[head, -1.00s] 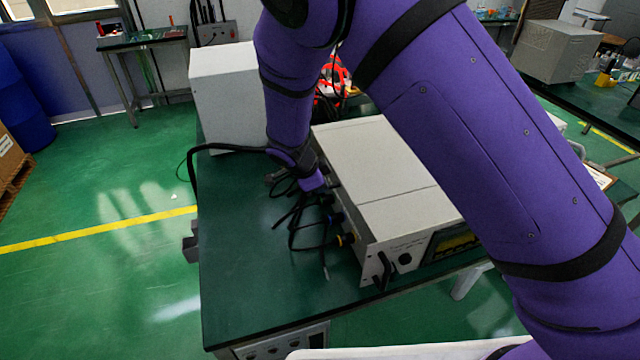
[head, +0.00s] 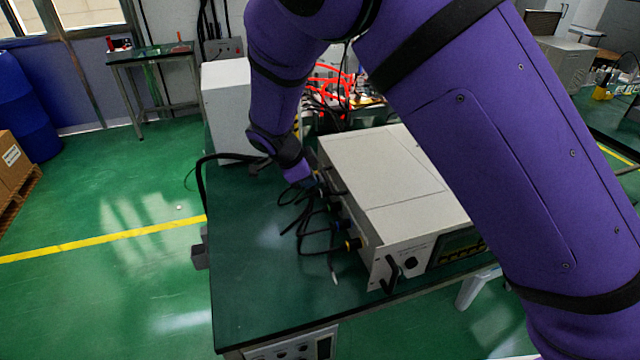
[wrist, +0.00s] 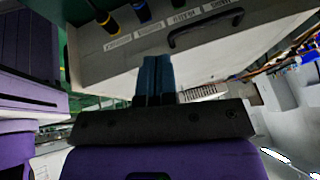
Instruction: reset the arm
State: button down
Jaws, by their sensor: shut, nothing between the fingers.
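My arm is purple with black bands and reaches across the head view from the right to the back of the table. My gripper (head: 310,184) is beside the left side of the white microwave generator (head: 385,170), near its row of connectors. In the wrist view my gripper (wrist: 155,62) shows two blue-grey fingers pressed together, with nothing between them. The generator's panel (wrist: 215,50), with a black handle and labelled connectors, fills the view beyond the fingertips. In the head view the fingertips are partly hidden, so I cannot tell whether they touch the panel.
Black cables (head: 312,228) hang from the connectors onto the green table (head: 255,300). A white box (head: 226,100) stands at the table's back left. Red tubing (head: 335,78) lies behind the generator. The table's front left is clear.

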jog(key=s+d+r+n+g+y, duration=0.1)
jog(key=s+d+r+n+y, duration=0.2)
jog(key=d+r, duration=0.75)
jog(key=s+d+r+n+y, duration=0.1)
jog(key=s+d+r+n, duration=0.3)
jog(key=d+r, duration=0.65)
jog(key=s+d+r+n+t, duration=0.1)
jog(key=s+d+r+n, duration=0.1)
jog(key=s, duration=0.6)
jog(key=s+d+r+n+t, duration=0.1)
jog(key=s+d+r+n, duration=0.2)
jog(key=s, duration=0.5)
jog(key=s+d+r+n+t, duration=0.1)
jog(key=s+d+r+n, duration=0.2)
jog(key=s+d, duration=0.2)
jog(key=s, duration=0.3)
jog(key=shift+d+n+y, duration=0.3)
jog(key=shift+d+n, duration=0.1)
jog(key=shift+a, duration=0.1)
